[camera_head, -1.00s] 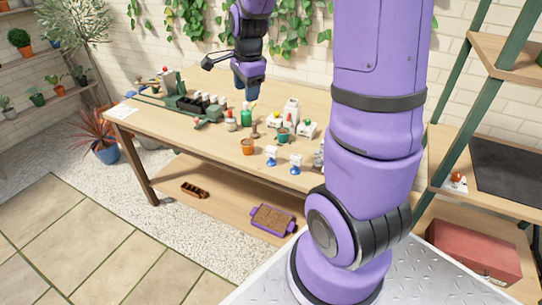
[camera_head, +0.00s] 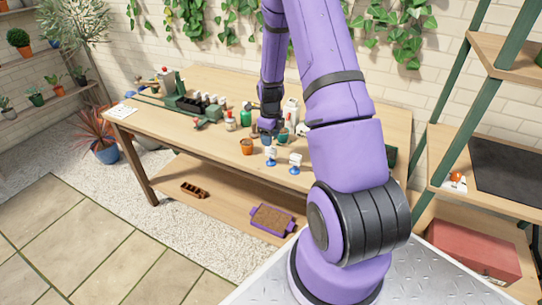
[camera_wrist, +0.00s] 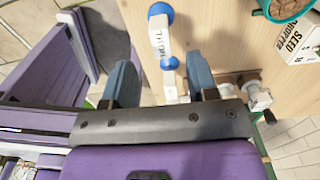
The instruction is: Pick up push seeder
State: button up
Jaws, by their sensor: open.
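I cannot make out for certain which item is the push seeder. A grey-white knobbed piece (camera_wrist: 259,96) lies right of the fingers. In the head view my arm hides part of the bench.
A white box marked SEED HOPPER (camera_wrist: 300,42) is at the wrist view's upper right. The bench's left front is clear.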

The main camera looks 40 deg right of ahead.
aim_at(271, 151)
jog(key=shift+d+f, duration=0.1)
jog(key=shift+f, duration=3.6)
grip_shut()
